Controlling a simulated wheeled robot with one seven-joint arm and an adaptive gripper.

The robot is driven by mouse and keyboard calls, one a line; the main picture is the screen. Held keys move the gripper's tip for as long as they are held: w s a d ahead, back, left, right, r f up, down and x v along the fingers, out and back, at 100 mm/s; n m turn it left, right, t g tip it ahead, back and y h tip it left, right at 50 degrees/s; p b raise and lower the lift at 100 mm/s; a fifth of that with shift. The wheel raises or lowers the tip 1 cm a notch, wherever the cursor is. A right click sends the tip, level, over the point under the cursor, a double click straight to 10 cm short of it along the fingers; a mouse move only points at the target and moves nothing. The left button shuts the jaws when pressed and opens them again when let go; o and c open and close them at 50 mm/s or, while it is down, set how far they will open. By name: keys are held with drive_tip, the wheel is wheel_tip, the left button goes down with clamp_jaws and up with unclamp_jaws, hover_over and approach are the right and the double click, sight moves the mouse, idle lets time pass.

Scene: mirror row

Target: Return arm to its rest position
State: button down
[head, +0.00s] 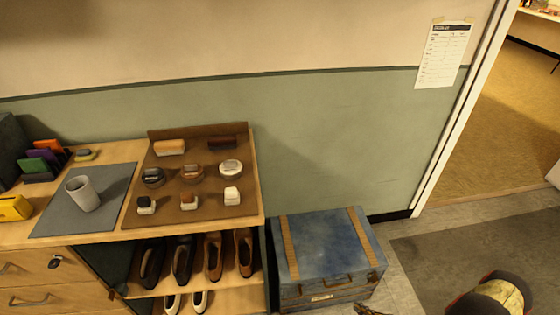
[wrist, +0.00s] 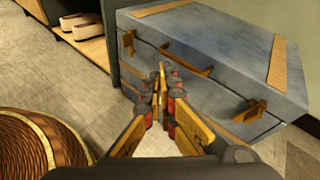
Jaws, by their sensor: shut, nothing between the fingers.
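My gripper (wrist: 160,92) shows in the wrist view, its two fingers together at the tips with nothing between them. It points at the front of a blue chest (wrist: 215,60) with wooden straps, over the floor. I cannot tell whether it touches the chest. In the head view the chest (head: 320,245) stands right of the shelf unit, its lid down. Only part of my arm (head: 495,295) shows at the lower right of the head view, and a fingertip seems to show by the bottom edge.
A wooden counter (head: 105,236) holds a grey mat with a cup (head: 83,193) and a brown board (head: 210,212) with several brushes and tins. Shoes (head: 182,260) stand on shelves below. A woven basket (wrist: 30,145) is close at the wrist view's left.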

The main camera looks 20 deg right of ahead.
drive_tip(key=a+r+n+g+h+p, duration=0.1)
drive_tip(key=a+r+n+g, duration=0.35)
drive_tip(key=r, duration=0.95)
drive_tip(key=s+a+r+n+g+p, duration=0.15)
drive_tip(key=r+n+g, duration=0.5)
drive_tip(key=r, duration=0.85)
drive_tip(key=w+a+r+n+g+h+p, duration=0.1)
drive_tip(key=a+r+n+g, duration=0.25)
drive_tip(key=r+n, duration=0.75)
drive_tip(key=a+r+n+t+h, duration=0.1)
drive_tip(key=a+r+n+t, duration=0.1)
drive_tip(key=a+r, duration=0.3)
drive_tip(key=s+a+r+n+t+h+p, duration=0.1)
drive_tip(key=a+r, duration=0.5)
drive_tip(key=r, duration=0.7)
drive_tip(key=a+r+n+t+h+p, duration=0.1)
drive_tip(key=a+r+n+t+h, duration=0.1)
drive_tip(key=r, duration=0.8)
drive_tip(key=a+n+t, duration=0.1)
drive_tip(key=a+t, duration=0.1)
drive_tip(key=a, duration=0.1)
drive_tip(key=shift+s+a+n, duration=0.3)
drive_tip(key=shift+s+n, duration=0.05)
drive_tip(key=shift+n, duration=0.05)
drive_tip(key=shift+t, duration=0.25)
